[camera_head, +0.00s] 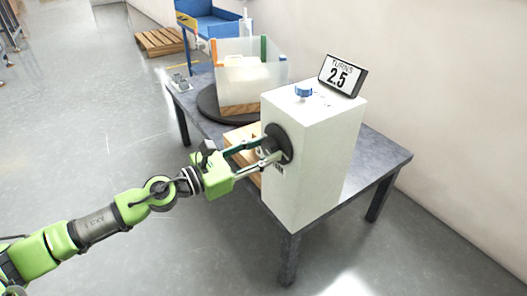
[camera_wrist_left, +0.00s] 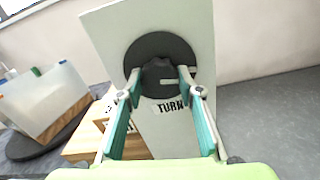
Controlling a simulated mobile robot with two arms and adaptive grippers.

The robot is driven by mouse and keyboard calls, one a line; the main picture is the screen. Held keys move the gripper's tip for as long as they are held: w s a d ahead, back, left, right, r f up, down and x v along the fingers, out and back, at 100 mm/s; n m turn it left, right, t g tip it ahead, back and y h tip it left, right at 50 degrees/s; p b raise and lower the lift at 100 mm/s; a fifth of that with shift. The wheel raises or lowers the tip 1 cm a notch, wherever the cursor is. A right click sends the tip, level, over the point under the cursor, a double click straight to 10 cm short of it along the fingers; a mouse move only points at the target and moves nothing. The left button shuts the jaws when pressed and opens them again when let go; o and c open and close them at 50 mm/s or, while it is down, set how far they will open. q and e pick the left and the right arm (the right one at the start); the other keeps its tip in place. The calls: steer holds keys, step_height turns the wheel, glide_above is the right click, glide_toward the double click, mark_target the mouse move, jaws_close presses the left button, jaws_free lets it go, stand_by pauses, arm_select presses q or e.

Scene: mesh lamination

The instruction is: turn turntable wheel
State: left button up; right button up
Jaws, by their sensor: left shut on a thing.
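The turntable wheel is a dark round disc (camera_head: 281,143) on the side of a tall white box (camera_head: 312,190). The word "TURN" is printed below the disc, and the wheel (camera_wrist_left: 143,50) with its dark central knob also shows in the left wrist view. My left gripper (camera_head: 265,152) reaches in from the left, with its fingers shut on the knob; its fingertips (camera_wrist_left: 160,78) sit on both sides of it. A display (camera_head: 342,76) on top of the box reads "TURNS 2.5". The dark round turntable (camera_head: 208,104) stands behind the box. My right gripper is not in view.
A translucent open bin (camera_head: 250,84) with orange and green corner posts stands on the turntable. A blue knob (camera_head: 303,91) is on top of the white box. The grey table (camera_head: 385,158) has bare room to the right. A wooden pallet (camera_head: 160,41) lies on the floor far behind.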

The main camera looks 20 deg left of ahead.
arm_select(q)
steer(key=shift+f+m, duration=0.1)
steer(key=shift+m, duration=0.9)
steer(key=m, duration=0.4)
steer(key=shift+m+b, duration=0.3)
steer(key=shift+b, duration=0.05)
steer(key=m, duration=0.3)
steer(key=shift+m, duration=0.3)
steer(key=shift+m+b, duration=0.55)
steer(key=shift+m, duration=0.65)
steer(key=shift+m+b, duration=0.35)
steer(key=shift+m, duration=1.35)
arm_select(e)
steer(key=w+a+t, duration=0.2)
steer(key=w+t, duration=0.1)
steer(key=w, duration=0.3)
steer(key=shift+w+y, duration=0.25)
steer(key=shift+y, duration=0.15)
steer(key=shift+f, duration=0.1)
arm_select(q)
steer(key=o, duration=1.1)
